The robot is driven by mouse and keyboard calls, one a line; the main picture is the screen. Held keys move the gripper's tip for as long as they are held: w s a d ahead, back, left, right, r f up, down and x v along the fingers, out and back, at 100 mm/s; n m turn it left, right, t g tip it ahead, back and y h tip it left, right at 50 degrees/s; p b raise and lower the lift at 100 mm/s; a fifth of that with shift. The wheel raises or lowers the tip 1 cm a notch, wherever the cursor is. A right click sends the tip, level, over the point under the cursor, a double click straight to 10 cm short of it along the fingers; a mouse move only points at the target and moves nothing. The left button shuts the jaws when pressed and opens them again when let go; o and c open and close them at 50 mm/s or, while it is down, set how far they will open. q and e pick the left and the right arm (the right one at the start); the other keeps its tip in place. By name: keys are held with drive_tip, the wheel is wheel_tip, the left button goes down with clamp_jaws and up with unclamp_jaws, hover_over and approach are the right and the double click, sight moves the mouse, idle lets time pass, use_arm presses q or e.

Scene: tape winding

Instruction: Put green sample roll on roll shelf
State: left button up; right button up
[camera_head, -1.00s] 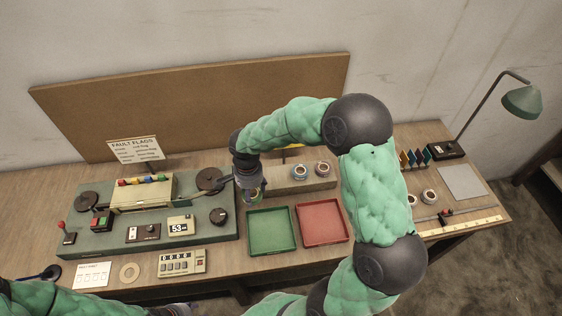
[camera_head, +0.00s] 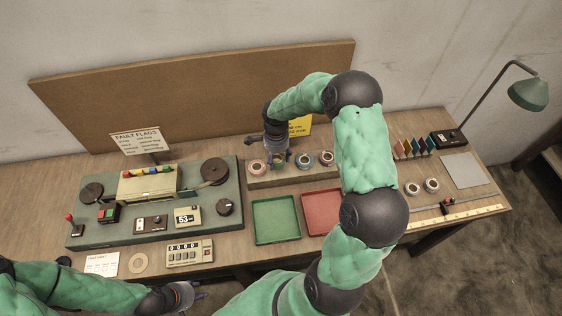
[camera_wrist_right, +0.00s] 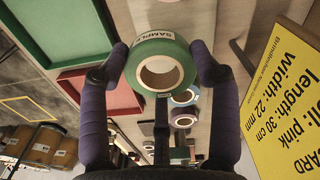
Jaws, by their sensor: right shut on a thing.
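The green sample roll (camera_head: 277,162) is between the fingers of my right gripper (camera_head: 276,150), at the roll shelf (camera_head: 290,176). In the right wrist view the green roll (camera_wrist_right: 140,63), with a label reading "SAMPLE", fills the space between the two purple fingers of my right gripper (camera_wrist_right: 158,66). A pink roll (camera_head: 257,168) sits to its left on the shelf, and two other rolls (camera_head: 304,159) (camera_head: 326,158) sit to its right. I cannot tell whether the green roll touches the shelf. My left gripper (camera_head: 190,294) is low at the front left; its opening is unclear.
A green tray (camera_head: 276,221) and a red tray (camera_head: 322,212) lie in front of the shelf. A yellow card (camera_head: 300,126) stands behind it. The winding machine (camera_head: 150,205) is to the left. Two more rolls (camera_head: 422,187) and a lamp (camera_head: 528,94) are at the right.

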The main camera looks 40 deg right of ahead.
sight(281, 157)
drive_tip(key=d+f, duration=0.1)
drive_tip(key=w+d+f, duration=0.1)
drive_tip(key=f, duration=0.1)
drive_tip(key=shift+d+f, duration=0.1)
drive_tip(key=shift+d, duration=0.15)
drive_tip(key=shift+d+f, duration=0.1)
drive_tip(key=shift+f, duration=1.45)
drive_tip(key=shift+f, duration=0.15)
drive_tip(key=o, duration=1)
drive_tip(key=shift+o, duration=0.2)
wheel_tip(281, 157, up, 12)
drive_tip(key=shift+r, duration=0.15)
